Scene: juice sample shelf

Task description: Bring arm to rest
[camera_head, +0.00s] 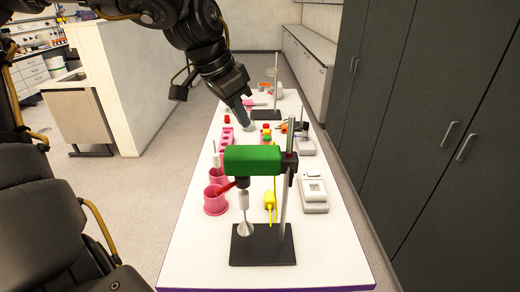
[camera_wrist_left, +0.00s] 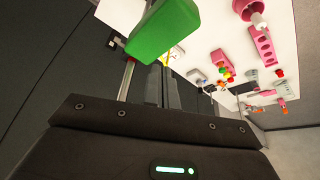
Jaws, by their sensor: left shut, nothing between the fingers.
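My left arm reaches in from the top left of the head view. Its left gripper (camera_head: 246,120) points down over the middle of the long white table (camera_head: 190,262), behind the green stirrer head. The gripper is shut and empty. In the left wrist view its fingers (camera_wrist_left: 163,84) lie together, close to the green stirrer head (camera_wrist_left: 160,30) in the picture; I cannot tell the true gap. My right gripper is in neither view.
The stirrer (camera_head: 252,160) stands on a black base at the near end. Pink holders (camera_head: 215,204), a white scale (camera_head: 313,190), a yellow plug (camera_head: 270,200) and a rear stand (camera_head: 265,114) crowd the table. Dark cabinets (camera_head: 440,110) line the right; the floor left is open.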

